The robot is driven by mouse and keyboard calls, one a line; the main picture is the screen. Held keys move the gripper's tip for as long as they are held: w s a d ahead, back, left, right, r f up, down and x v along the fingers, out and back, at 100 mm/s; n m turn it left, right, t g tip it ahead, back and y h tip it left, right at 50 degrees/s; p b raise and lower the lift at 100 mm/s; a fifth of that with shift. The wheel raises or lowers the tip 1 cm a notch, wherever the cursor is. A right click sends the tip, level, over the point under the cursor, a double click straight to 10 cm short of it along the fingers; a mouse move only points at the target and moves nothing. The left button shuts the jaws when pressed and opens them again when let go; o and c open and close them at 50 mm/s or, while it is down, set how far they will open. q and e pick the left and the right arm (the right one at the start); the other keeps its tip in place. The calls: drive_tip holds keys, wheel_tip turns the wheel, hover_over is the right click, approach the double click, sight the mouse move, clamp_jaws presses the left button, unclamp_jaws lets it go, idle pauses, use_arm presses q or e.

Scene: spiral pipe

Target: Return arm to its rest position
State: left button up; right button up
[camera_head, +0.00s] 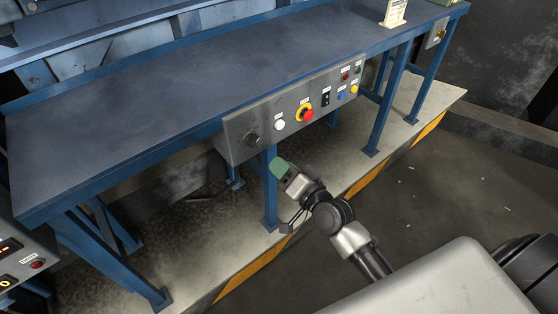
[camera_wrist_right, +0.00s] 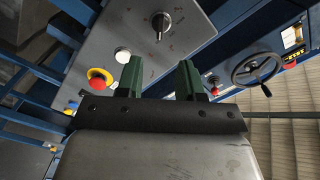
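My right gripper (camera_head: 281,168) is in front of the left end of a grey control panel, just below its edge. In the right wrist view its two green fingers (camera_wrist_right: 160,78) stand apart with nothing between them. The grey control panel (camera_head: 237,133) is on the front edge of a blue workbench. It carries a dark rotary knob (camera_head: 252,139), a white button (camera_head: 279,125) and a red emergency stop on a yellow ring (camera_head: 307,115). The knob (camera_wrist_right: 161,22) also shows beyond the fingertips in the right wrist view. My left gripper is not in view.
The blue workbench top (camera_head: 190,95) is mostly bare, with a small white sign (camera_head: 394,13) at its far right. Blue legs (camera_head: 389,100) stand on a pale platform with a yellow-striped edge. A handwheel (camera_wrist_right: 257,69) shows at right in the right wrist view.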

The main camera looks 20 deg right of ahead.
drive_tip(key=s+d+f+n+g+h+p, duration=0.1)
drive_tip(key=s+f+g, duration=0.25)
drive_tip(key=f, duration=0.65)
drive_tip(key=s+f+n+g+h+p, duration=0.15)
drive_tip(key=s+f, duration=0.25)
drive_tip(key=f, duration=0.6)
drive_tip(key=s+d+f+n+g+h, duration=0.1)
drive_tip(key=s+f+g, duration=0.25)
drive_tip(key=f, duration=0.65)
drive_tip(key=s+f+n+g, duration=0.2)
drive_tip(key=s+f, duration=0.3)
drive_tip(key=s, duration=0.5)
drive_tip(key=s+d+f+n+g+h+p, duration=0.1)
drive_tip(key=s+f, duration=0.4)
drive_tip(key=s, duration=0.5)
drive_tip(key=s+f+n+g+p, duration=0.1)
drive_tip(key=s+f+n+g, duration=0.2)
drive_tip(key=s, duration=0.7)
wheel_tip(320, 180, down, 2)
drive_tip(key=shift+s+d+g, duration=0.15)
drive_tip(key=shift+s+g, duration=0.15)
drive_tip(key=shift+g, duration=0.65)
